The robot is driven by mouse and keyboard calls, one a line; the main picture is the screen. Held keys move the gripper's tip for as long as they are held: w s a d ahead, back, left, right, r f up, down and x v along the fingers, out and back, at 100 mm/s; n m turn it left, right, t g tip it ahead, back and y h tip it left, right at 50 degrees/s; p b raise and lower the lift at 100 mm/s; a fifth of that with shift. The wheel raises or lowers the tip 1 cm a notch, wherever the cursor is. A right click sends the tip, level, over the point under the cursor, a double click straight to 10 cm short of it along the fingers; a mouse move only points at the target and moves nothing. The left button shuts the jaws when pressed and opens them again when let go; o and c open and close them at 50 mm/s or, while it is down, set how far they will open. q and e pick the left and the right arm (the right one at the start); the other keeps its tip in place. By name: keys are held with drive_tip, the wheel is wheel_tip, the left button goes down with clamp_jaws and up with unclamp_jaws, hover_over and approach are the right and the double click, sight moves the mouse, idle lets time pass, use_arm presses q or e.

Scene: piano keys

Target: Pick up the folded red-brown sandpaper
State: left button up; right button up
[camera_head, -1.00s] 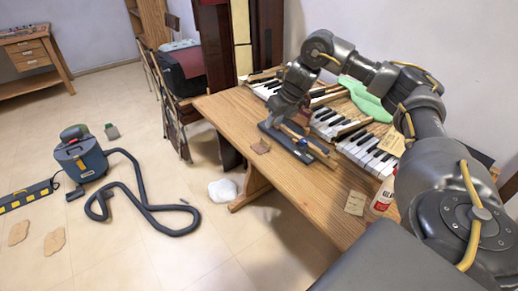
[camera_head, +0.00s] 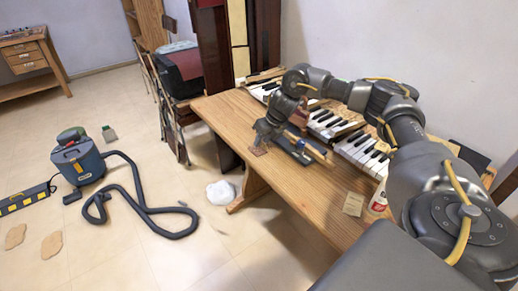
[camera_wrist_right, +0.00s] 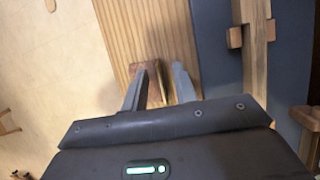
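The folded red-brown sandpaper (camera_head: 257,151) lies on the wooden table near its left edge, partly covered by my right gripper in the head view. My right gripper (camera_head: 263,139) is low at the tabletop, over the sandpaper. In the right wrist view, the sandpaper (camera_wrist_right: 146,67) shows between the two fingers of the right gripper (camera_wrist_right: 158,84). The fingers are apart, with a clear gap between the sandpaper and the right-hand finger. Contact with the left-hand finger cannot be told. My left gripper is in neither view.
A dark blue-grey tray (camera_wrist_right: 215,60) holding a wooden key piece (camera_wrist_right: 256,35) lies just right of the fingers. Piano keys (camera_head: 362,152) line the back of the table (camera_head: 300,190). A tan card (camera_head: 353,203) and a glue bottle (camera_head: 378,202) are at the front right.

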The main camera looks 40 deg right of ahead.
sight(260, 150)
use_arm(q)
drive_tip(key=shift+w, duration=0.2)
use_arm(e)
drive_tip(key=shift+c, duration=0.5)
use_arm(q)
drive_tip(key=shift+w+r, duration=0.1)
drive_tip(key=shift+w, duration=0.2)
use_arm(e)
clamp_jaws()
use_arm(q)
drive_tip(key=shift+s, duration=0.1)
use_arm(e)
drive_tip(key=shift+r, duration=0.1)
